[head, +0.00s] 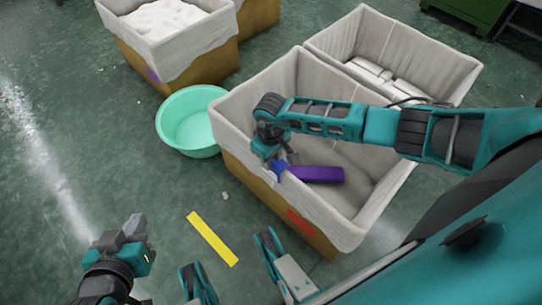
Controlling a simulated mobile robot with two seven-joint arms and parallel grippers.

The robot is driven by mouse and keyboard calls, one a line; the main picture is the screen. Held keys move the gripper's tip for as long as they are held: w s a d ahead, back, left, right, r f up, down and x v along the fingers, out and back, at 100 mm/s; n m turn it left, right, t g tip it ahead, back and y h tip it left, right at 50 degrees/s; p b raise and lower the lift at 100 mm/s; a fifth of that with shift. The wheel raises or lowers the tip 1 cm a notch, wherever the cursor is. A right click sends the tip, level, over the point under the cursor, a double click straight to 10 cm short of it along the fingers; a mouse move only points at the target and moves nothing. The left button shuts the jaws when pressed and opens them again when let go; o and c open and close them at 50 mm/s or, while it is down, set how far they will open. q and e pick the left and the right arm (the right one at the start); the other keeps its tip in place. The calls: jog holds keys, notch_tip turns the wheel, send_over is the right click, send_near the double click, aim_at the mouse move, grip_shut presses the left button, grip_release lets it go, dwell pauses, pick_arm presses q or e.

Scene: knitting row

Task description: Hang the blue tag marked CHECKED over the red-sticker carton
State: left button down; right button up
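The red-sticker carton (237,168) is an open brown box with a pale liner folded over its rim. Its red sticker (301,222) is on the front side, near the right corner. The blue tag (279,169) is at the carton's front rim, just under my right gripper (275,157), which points down and appears shut on it. Any lettering on the tag is too small to read. Whether the tag touches the rim I cannot tell. My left gripper (132,240) is low at the left, away from the carton; its fingers are not clear.
A purple cylinder (318,174) lies inside the carton near the tag. Another lined carton (335,42) with white rolls stands behind. A mint basin (191,120) stands left of the carton. A yellow strip (212,239) lies on the floor, which is mostly free at left.

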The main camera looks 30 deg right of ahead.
jog(key=o, duration=0.4)
jog(key=shift+c, duration=0.2)
pick_arm(q)
jog(key=r+p, duration=0.1)
jog(key=p, duration=0.1)
jog(key=a+r+p, duration=0.1)
jog(key=p, duration=0.1)
jog(key=shift+s+a, duration=0.15)
jog(key=shift+s, duration=0.1)
pick_arm(e)
notch_tip(320, 180, up, 13)
